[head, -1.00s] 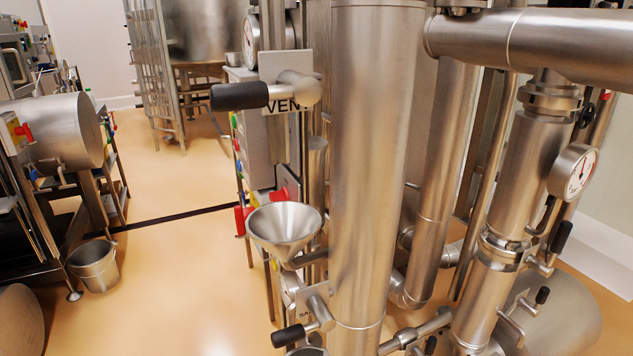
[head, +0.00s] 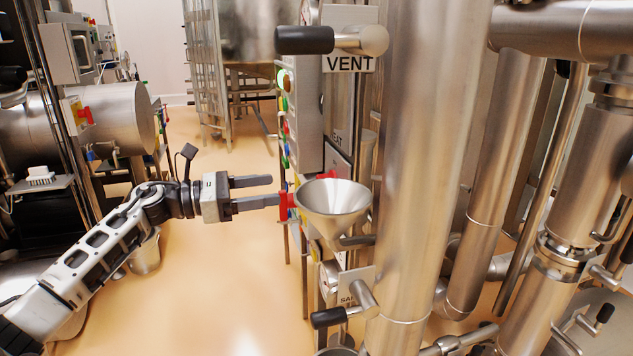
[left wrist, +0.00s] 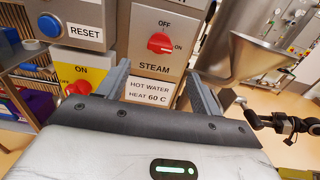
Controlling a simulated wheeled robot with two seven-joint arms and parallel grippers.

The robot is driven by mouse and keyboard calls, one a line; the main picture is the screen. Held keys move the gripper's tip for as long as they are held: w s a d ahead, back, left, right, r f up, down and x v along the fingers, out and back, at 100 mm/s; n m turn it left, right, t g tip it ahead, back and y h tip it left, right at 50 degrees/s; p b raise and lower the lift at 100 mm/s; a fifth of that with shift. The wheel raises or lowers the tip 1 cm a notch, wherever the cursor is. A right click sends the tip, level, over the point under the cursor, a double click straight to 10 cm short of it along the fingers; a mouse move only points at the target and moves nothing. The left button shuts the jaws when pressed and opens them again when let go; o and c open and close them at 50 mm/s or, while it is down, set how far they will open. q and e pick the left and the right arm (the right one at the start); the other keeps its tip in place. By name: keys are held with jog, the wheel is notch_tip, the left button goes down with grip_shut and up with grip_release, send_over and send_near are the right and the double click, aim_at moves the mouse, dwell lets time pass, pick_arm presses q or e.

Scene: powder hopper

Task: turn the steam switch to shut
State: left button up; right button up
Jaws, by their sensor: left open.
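The steam switch is a red knob (left wrist: 161,43) on a grey plate marked STEAM, in the left wrist view. OFF is printed above the knob and ON to its right. Its grip lies roughly sideways, toward ON. My left gripper (head: 272,190) is open and empty in the head view, its fingers reaching right toward the panel's edge beside the metal funnel. In the left wrist view its two fingers (left wrist: 160,82) stand either side of the STEAM label, below the knob and apart from it. My right gripper is not in view.
A second red knob (left wrist: 78,88) on a yellow plate and a blue RESET button (left wrist: 49,25) sit left of the steam plate. The metal funnel (head: 334,205) juts out close right of my left gripper. The VENT handle (head: 305,40) sticks out above. The floor (head: 215,290) is clear.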

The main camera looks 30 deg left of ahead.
aim_at(319, 183)
pick_arm(q)
jog(key=p+x, duration=0.1)
jog(key=x, duration=0.9)
jog(key=shift+w+d+p, duration=0.25)
jog(key=shift+d+p, duration=0.05)
jog(key=shift+p, duration=0.1)
jog(key=c, duration=1)
